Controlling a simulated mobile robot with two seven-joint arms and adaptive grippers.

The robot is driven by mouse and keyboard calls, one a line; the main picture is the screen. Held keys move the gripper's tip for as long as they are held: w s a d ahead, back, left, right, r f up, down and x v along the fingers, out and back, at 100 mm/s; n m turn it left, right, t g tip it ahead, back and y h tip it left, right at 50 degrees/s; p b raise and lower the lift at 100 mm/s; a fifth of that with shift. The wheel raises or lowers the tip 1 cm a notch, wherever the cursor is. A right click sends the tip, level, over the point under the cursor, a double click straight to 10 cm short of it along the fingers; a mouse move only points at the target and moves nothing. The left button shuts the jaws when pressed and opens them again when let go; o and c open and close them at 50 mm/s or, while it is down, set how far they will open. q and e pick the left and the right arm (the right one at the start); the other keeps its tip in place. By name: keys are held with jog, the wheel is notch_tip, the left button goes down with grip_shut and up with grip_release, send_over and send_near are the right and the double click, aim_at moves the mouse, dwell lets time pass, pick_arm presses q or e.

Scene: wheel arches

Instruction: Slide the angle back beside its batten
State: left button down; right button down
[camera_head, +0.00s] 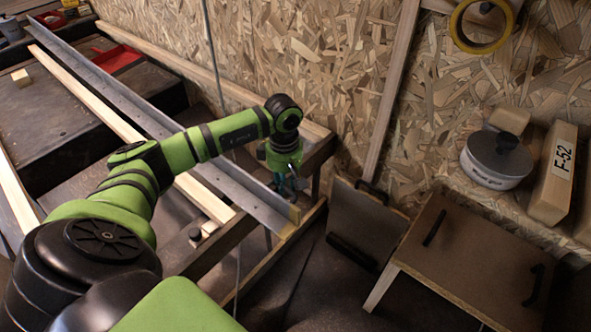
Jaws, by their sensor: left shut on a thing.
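The angle (160,122) is a long grey metal profile running diagonally from the upper left to the lower middle. Its near end shows a yellowish patch beside the wooden frame. The batten (90,98) is a long pale wooden strip to the left of the angle, roughly along it, with a gap between them. My left arm crosses over both and hides part of their middle. My left gripper (286,184) points down at the angle's near end and is shut on its upright edge; the fingertips are small and partly hard to see. My right gripper is out of view.
A dark wooden frame (222,246) lies under the near ends. A chipboard wall (325,65) rises behind. A red tray (117,58) and a small wood block (21,78) lie at the left. A brown box (465,258) with black handles stands at the right.

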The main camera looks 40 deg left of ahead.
pick_arm(q)
jog(key=shift+s+a, duration=0.1)
jog(key=shift+s, duration=0.1)
jog(key=shift+w, duration=0.15)
jog(key=c, duration=1.4)
grip_release()
jog(key=shift+o, duration=0.2)
jog(key=shift+r, duration=0.1)
notch_tip(320, 180, up, 12)
